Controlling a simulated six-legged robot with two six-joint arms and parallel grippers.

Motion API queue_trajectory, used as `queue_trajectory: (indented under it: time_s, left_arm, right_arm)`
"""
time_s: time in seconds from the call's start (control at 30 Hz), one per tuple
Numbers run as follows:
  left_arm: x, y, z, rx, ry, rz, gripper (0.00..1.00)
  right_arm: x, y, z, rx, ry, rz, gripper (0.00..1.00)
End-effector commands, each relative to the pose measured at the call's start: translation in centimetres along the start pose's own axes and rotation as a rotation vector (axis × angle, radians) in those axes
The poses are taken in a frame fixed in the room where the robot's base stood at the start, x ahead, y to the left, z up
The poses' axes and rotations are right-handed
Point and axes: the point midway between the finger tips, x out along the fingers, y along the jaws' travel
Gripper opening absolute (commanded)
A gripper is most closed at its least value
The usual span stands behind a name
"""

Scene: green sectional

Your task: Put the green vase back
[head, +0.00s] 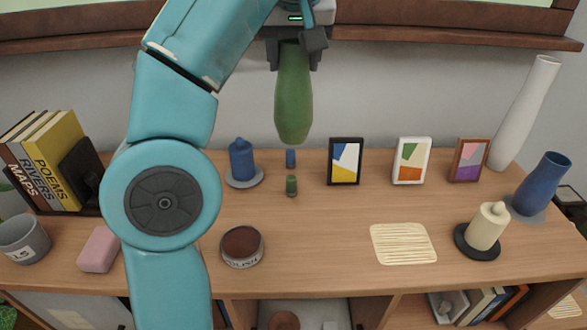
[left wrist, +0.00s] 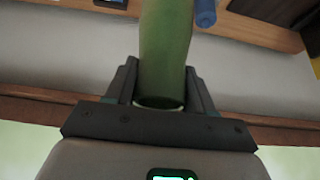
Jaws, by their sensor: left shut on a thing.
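The green vase (head: 293,100) hangs in the air in the head view, above the back part of the wooden sideboard top (head: 330,230). My left gripper (head: 293,62) is shut on its narrow upper end from above, and the vase looks about upright. In the left wrist view, the vase (left wrist: 166,45) runs up the picture between the two dark fingers of my left gripper (left wrist: 163,85), with a pale rim at its near end. My right gripper is in neither view.
A white vase (head: 525,112), blue vase (head: 541,183) and cream candle (head: 488,226) are right. Books (head: 48,160) stand left. Front middle has free room.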

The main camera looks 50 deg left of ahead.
Motion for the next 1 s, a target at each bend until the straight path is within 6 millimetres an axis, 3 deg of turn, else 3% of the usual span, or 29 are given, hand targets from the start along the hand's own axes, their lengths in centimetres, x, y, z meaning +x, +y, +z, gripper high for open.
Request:
queue_trajectory:
  time_s: [0.27, 0.7, 1.0]
  left_arm:
    - [3.2, -0.2, 2.1, -0.001, -0.003, 0.001, 0.00]
    - [11.9, -0.1, 6.8, -0.003, -0.004, 0.001, 0.00]
    - [14.8, 0.0, 8.4, -0.002, -0.004, 0.001, 0.00]
  right_arm:
    - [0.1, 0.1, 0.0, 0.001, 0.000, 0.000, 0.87]
    - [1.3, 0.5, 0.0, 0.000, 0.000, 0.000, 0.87]
    - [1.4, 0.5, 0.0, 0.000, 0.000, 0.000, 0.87]
